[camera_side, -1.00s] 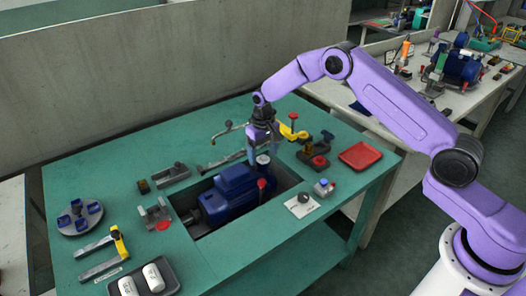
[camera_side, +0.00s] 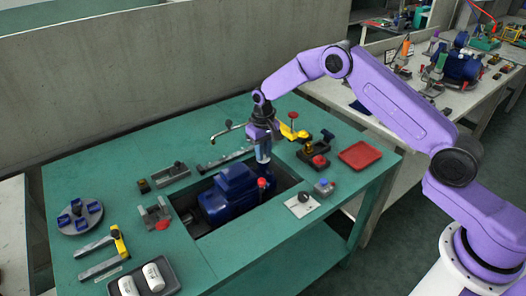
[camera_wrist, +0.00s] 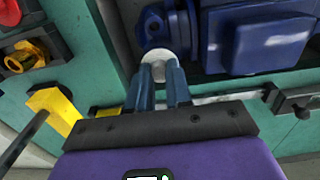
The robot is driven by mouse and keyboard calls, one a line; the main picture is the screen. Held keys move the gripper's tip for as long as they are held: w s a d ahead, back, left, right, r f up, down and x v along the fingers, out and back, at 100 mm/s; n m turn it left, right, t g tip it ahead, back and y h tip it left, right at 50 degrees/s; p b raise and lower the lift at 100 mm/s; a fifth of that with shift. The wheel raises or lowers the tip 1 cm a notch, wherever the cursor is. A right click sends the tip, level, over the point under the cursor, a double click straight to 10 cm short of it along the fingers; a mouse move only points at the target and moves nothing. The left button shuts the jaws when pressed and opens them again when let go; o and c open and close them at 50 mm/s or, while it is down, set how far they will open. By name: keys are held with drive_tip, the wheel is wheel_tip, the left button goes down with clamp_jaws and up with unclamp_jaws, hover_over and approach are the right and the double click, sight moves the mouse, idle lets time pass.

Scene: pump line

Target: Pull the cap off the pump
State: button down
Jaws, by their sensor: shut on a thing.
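The blue pump (camera_side: 230,190) lies in the sunken pit of the green bench. It also shows at the top of the wrist view (camera_wrist: 265,40), with a blue flanged part at its left end. A pale, round-topped cap (camera_wrist: 157,62) sits by that flanged end, between my fingertips. My gripper (camera_side: 263,158) points down over the right end of the pump and is shut on the cap. In the wrist view my gripper (camera_wrist: 158,78) has one blue-grey finger on each side of the cap. In the side view the fingers mostly hide the cap, and its seating is hard to see.
A red-topped post (camera_side: 262,183) stands close by at the pit's front edge. A grey slotted rail (camera_side: 225,159) lies behind the pit. A yellow-handled tool (camera_side: 293,132) and a red-knobbed block (camera_side: 318,160) are to the right. A red tray (camera_side: 360,155) is at the far right.

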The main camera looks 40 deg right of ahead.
idle(0.4)
drive_tip(key=shift+r, duration=2.1)
